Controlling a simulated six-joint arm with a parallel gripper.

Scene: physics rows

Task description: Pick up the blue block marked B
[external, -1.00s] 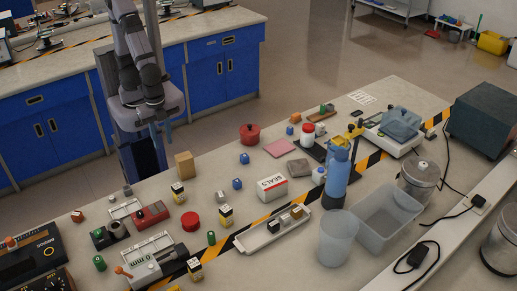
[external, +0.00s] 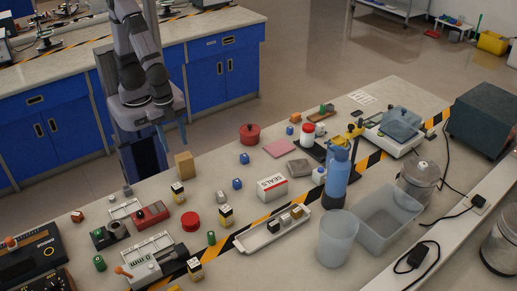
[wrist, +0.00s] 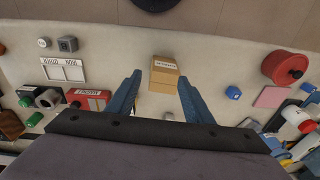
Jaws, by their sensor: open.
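Several small blue blocks lie on the bench. One (external: 244,158) is right of the brown box, another (external: 237,184) is nearer the camera, and a third (external: 290,130) is farther back near the white jar. Their markings are too small to read, so I cannot tell which bears B. In the wrist view, blue blocks show at the right (wrist: 233,92) and far right (wrist: 307,87). My gripper (external: 172,137) is open and empty, raised near the bench's far edge. In the wrist view its fingers (wrist: 160,82) spread on either side of the brown box, which lies below.
The brown box (external: 184,165) stands nearest my gripper. A red pot (external: 250,134), a pink pad (external: 279,148), a SEALS box (external: 272,187) and a grey tray (external: 247,241) lie around the blocks. A tall blue bottle (external: 337,176) stands to the right.

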